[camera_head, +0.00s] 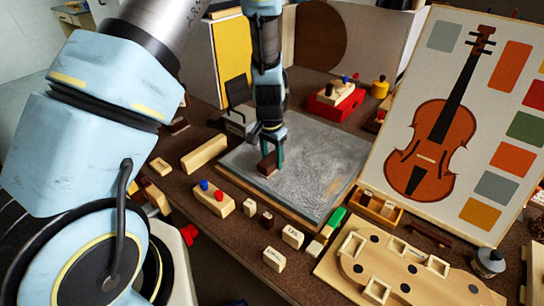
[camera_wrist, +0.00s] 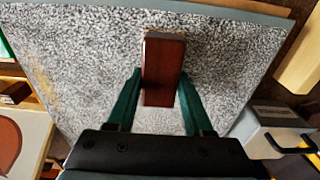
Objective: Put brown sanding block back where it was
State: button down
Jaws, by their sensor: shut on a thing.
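The brown sanding block (camera_head: 267,164) is between the fingers of my gripper (camera_head: 271,148) at the front left part of a grey speckled board (camera_head: 300,150). In the wrist view the reddish-brown block (camera_wrist: 163,65) lies lengthwise between the two green fingertips (camera_wrist: 160,88), against the speckled surface (camera_wrist: 90,60). My gripper is shut on it. Whether the block touches the board or hangs just above it, I cannot tell.
A pale wood bar (camera_head: 204,153) and a block with red and blue knobs (camera_head: 213,197) stand left of the board. Small labelled blocks (camera_head: 292,237) and a violin-shaped wooden form (camera_head: 400,275) are in front. A violin picture panel (camera_head: 470,120) leans at right. The board's middle is clear.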

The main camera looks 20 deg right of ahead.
jog(key=shift+f, duration=0.2)
jog(key=shift+f, duration=0.2)
jog(key=shift+c, duration=1.5)
grip_release()
jog(key=shift+r, duration=0.1)
